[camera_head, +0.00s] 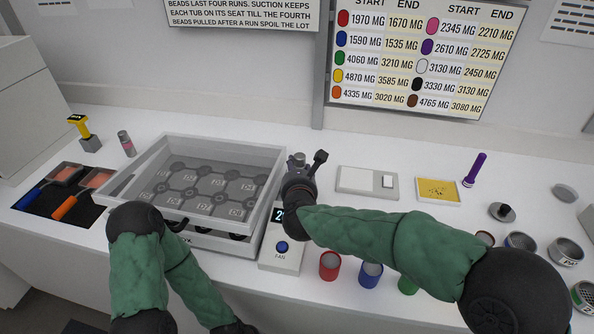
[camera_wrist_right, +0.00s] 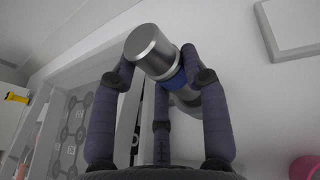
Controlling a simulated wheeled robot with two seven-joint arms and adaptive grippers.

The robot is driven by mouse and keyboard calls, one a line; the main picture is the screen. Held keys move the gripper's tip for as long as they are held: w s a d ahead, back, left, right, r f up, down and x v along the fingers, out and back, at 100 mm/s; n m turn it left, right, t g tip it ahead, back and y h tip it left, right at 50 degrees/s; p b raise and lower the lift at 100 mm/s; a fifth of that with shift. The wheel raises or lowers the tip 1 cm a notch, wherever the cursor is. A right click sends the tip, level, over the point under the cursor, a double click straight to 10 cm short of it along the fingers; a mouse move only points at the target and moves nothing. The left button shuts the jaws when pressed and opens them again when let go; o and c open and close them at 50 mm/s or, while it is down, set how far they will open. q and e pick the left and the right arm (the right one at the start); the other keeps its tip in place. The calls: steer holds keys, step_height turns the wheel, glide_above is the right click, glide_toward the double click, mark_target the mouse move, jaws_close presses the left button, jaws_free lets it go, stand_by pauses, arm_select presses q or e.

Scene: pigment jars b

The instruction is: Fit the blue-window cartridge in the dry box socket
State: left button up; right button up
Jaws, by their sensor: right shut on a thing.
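My right gripper (camera_head: 306,174) is over the unit at the right side of the clear-lidded grey box (camera_head: 272,165). In the right wrist view its fingers (camera_wrist_right: 160,72) are shut around a metal cylinder with a blue band (camera_wrist_right: 147,48), which I take to be the blue-window cartridge. The cylinder is tilted in that view. Grey metal also shows just past the fingers in the head view, but I cannot tell which part it is. I cannot make out the socket, nor whether the cartridge touches it. My left arm bends at the front left; its gripper is out of frame.
Red (camera_head: 330,267), blue (camera_head: 370,275) and green (camera_head: 407,285) jars stand at the front. Several metal tins stand at the right.

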steer(key=shift+s+r+b, duration=0.1)
steer(key=shift+b, duration=0.55)
stand_by(1.1)
steer(key=shift+s+f+b, duration=0.15)
steer(key=shift+f+b, duration=0.45)
steer(key=shift+b, duration=0.05)
steer(key=shift+s+f+b, duration=0.15)
steer(key=shift+f+b, duration=0.4)
steer(key=shift+b, duration=0.1)
steer(key=shift+r, duration=0.15)
steer(key=shift+r, duration=0.25)
stand_by(0.6)
steer(key=shift+w+r, duration=0.1)
steer(key=shift+w, duration=0.3)
stand_by(0.6)
steer(key=shift+f, duration=0.55)
stand_by(0.7)
steer(key=shift+r, duration=0.25)
